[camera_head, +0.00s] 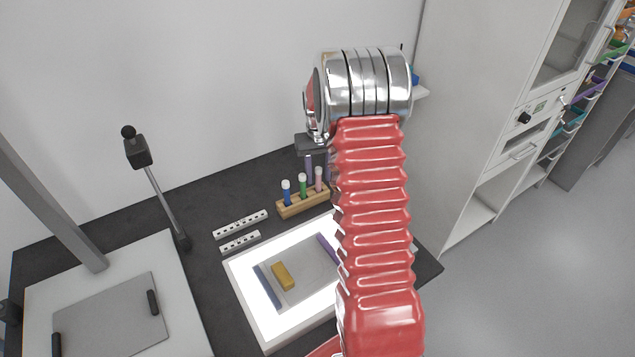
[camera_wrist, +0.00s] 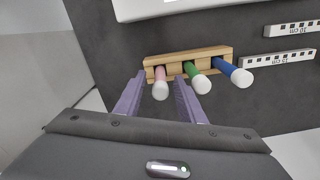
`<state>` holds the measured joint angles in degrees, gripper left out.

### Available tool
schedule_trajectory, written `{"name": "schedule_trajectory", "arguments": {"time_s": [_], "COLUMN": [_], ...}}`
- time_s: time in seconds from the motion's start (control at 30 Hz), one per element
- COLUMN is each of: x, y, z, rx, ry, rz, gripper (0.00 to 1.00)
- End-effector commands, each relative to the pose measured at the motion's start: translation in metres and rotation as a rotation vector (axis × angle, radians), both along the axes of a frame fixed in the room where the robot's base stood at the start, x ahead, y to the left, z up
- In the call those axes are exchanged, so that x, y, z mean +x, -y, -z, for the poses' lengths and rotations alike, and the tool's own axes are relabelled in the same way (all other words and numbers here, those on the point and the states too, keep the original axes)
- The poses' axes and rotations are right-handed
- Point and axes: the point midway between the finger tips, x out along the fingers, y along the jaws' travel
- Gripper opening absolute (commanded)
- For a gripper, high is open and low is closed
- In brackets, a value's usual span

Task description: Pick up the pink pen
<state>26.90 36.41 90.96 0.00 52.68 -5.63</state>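The pink pen (camera_wrist: 160,82) has a white cap and stands in a wooden rack (camera_wrist: 221,52), at the end of the row beside a green pen (camera_wrist: 196,76) and a blue pen (camera_wrist: 229,73). In the head view the pink pen (camera_head: 319,181) is at the right of the row. My gripper (camera_wrist: 159,80) is open, with one purple finger on each side of the pink pen in the wrist view. Gaps show between the fingers and the pen. In the head view its fingertips (camera_head: 317,173) are close to the pen's top, and my arm hides part of the rack.
A lit white panel (camera_head: 245,293) with several flat pieces lies in front of the rack. Two white scale bars (camera_head: 240,225) (camera_head: 240,242) lie left of it. A white cabinet (camera_head: 470,110) stands at the right.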

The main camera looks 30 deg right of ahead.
Motion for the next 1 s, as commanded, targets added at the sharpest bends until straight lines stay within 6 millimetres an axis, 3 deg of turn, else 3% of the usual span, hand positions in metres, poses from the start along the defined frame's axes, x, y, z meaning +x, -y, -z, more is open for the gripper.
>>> {"name": "schedule_trajectory", "arguments": {"time_s": [0.3, 0.87, 1.0], "x": [0.001, 0.001, 0.001], "y": [0.000, 0.000, 0.000], "z": [0.037, 0.038, 0.038], "rx": [0.000, 0.000, 0.000], "ry": [-0.001, 0.001, 0.001], "rz": [0.000, 0.000, 0.000], "gripper": [0.36, 0.36, 0.26]}}
